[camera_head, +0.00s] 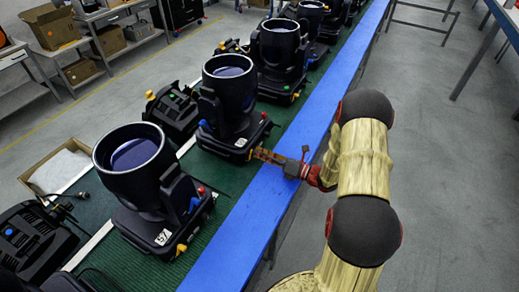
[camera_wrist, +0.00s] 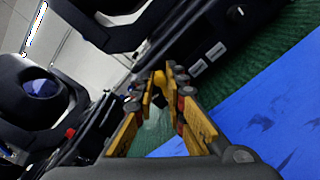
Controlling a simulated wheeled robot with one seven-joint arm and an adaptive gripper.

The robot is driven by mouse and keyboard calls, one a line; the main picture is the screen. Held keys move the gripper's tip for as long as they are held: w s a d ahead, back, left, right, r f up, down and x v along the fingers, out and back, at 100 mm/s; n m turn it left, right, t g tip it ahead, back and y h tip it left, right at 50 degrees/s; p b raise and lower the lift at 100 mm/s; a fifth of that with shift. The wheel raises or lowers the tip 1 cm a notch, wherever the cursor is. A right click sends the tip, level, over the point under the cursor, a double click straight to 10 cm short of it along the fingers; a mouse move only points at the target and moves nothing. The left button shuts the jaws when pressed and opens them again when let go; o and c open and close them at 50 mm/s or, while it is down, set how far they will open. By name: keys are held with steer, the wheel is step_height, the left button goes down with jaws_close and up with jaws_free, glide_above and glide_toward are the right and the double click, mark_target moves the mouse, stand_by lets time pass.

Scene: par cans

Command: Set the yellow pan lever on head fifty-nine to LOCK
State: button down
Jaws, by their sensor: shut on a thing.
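My gripper (camera_head: 262,156) reaches in from the right to the base of the second moving head (camera_head: 228,100) in the row. In the wrist view my gripper (camera_wrist: 160,85) has its orange fingers closed around a small yellow lever (camera_wrist: 158,78), low beside a black base. This lever is hidden behind the fingers in the head view. The nearest head (camera_head: 135,160) has a white number label (camera_head: 163,237), hard to read, and its own yellow lever (camera_head: 181,248). I cannot read the second head's label or any LOCK mark.
The heads stand in a row on a green belt (camera_head: 228,172) with a blue edge rail (camera_head: 240,225). Black clamp-like units (camera_head: 172,110) lie on the belt's far side. An open cardboard box (camera_head: 55,165) is at the left. The grey floor at right is open.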

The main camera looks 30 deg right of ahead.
steer(key=shift+d+f+m+p, duration=0.1)
steer(key=shift+d+m+p, duration=0.05)
steer(key=shift+m+p, duration=0.4)
steer(key=c, duration=1.8)
jaws_free()
steer(key=shift+w, duration=0.1)
steer(key=v, duration=1.2)
